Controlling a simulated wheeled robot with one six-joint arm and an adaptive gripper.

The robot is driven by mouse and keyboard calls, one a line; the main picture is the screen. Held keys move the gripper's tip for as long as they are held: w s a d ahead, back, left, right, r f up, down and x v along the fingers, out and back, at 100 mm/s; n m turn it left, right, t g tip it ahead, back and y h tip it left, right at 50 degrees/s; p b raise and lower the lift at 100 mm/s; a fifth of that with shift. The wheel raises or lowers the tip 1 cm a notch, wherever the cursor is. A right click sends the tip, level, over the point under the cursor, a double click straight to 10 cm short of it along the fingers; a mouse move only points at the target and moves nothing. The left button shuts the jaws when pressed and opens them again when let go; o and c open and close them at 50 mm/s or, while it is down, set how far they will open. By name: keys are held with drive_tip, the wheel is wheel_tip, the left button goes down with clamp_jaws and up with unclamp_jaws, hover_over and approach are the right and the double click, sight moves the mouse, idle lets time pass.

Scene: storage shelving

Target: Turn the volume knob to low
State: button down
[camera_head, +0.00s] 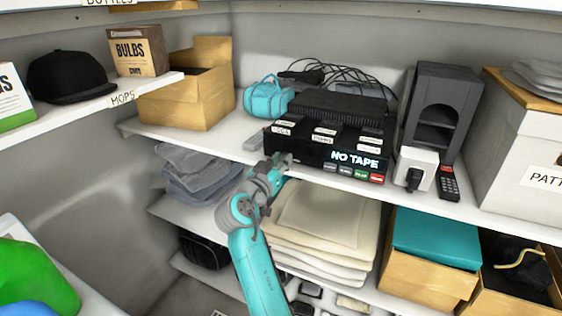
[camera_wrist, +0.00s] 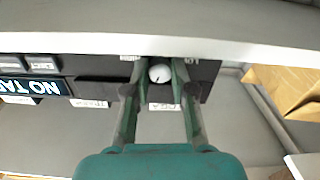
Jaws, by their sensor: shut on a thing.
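The volume knob (camera_wrist: 160,73) is a small round white knob with a short dark mark, on the front of a black tape player (camera_head: 315,157). In the wrist view the player appears upside down, with its lit NO TAPE display (camera_wrist: 22,86) at the left. My gripper (camera_wrist: 160,70) has one finger on each side of the knob and is shut on it. In the head view my gripper (camera_head: 279,161) reaches the left end of the player's front and hides the knob. Small white labels flank the knob in the wrist view, too small to read surely.
The player stands on a white shelf (camera_head: 225,144). A teal bag (camera_head: 268,98) and an open cardboard box (camera_head: 190,105) are to its left. A white box-shaped device (camera_head: 415,168) and a dark remote (camera_head: 449,183) are to its right. Folded cloths (camera_head: 320,217) lie below.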

drive_tip(key=c, duration=1)
unclamp_jaws()
drive_tip(key=shift+o, duration=0.2)
drive_tip(key=v, duration=1.2)
drive_tip(key=shift+f, duration=0.1)
